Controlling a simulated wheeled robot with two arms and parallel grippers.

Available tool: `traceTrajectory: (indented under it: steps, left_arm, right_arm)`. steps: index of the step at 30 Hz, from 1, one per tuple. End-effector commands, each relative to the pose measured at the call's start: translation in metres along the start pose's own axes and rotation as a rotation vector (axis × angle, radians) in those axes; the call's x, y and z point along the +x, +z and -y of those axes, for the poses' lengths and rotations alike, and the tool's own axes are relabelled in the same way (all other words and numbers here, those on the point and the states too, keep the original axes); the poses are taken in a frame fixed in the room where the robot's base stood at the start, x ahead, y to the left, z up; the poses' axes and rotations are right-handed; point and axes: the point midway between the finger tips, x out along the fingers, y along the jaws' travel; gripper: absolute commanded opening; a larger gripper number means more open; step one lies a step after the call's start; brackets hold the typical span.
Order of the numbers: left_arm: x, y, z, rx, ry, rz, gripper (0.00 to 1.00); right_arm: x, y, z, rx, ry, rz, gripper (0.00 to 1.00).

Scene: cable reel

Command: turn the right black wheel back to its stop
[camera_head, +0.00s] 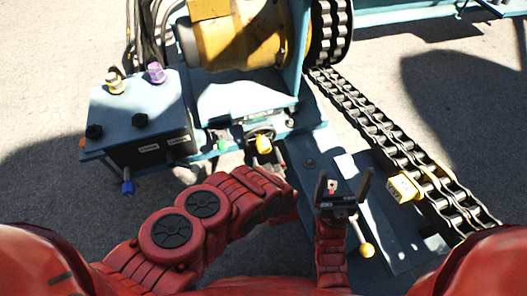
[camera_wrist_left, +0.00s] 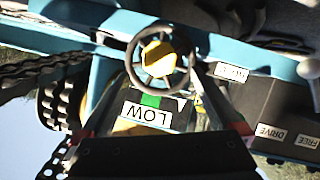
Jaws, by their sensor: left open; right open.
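A black handwheel with a yellow hub (camera_head: 263,145) is on the blue frame below the yellow drum. In the left wrist view the wheel (camera_wrist_left: 158,59) shows face-on, with its ring and spokes clear. My left gripper (camera_head: 266,160) is open just in front of the wheel, its fingers partly hidden by my arm in the head view. In the left wrist view its fingers (camera_wrist_left: 160,122) stand apart, below the wheel to either side, and I see no grip on the rim. My right gripper (camera_head: 342,189) is open and empty, to the right of the wheel.
A teal box (camera_head: 140,115) with colored knobs and labels stands at left. A heavy chain (camera_head: 375,125) runs down the right. A yellow-knobbed lever (camera_head: 366,249) is near my right gripper. A "LOW" label (camera_wrist_left: 148,114) is below the wheel.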

Motion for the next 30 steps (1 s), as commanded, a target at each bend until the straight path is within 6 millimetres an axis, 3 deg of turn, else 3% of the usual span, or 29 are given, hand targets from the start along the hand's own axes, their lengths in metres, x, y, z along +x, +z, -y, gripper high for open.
traceTrajectory:
  steps: [1,3,9,15,23,30]
  left_arm:
    - [0.014,0.004,0.002,-0.003,0.0,-0.006,0.98]
    - [0.029,0.003,0.001,-0.005,0.001,-0.006,0.98]
    - [0.06,0.002,0.001,-0.003,0.001,-0.002,0.98]
    - [0.071,-0.002,-0.001,-0.001,0.002,-0.005,0.98]
    - [0.072,-0.002,-0.001,0.0,0.002,-0.004,0.98]
    - [0.072,-0.002,-0.001,0.0,0.001,-0.003,0.56]
  right_arm:
    - [-0.012,0.002,0.001,0.0,0.0,0.0,0.96]
    - [-0.018,0.003,0.001,0.0,0.0,0.0,0.96]
    - [-0.03,0.005,0.002,0.0,0.0,-0.001,0.96]
    - [-0.034,0.006,0.002,0.0,0.0,-0.001,0.96]
    - [-0.034,0.006,0.002,0.0,0.0,0.0,0.96]
    - [-0.034,0.006,0.002,0.0,0.0,0.0,0.96]
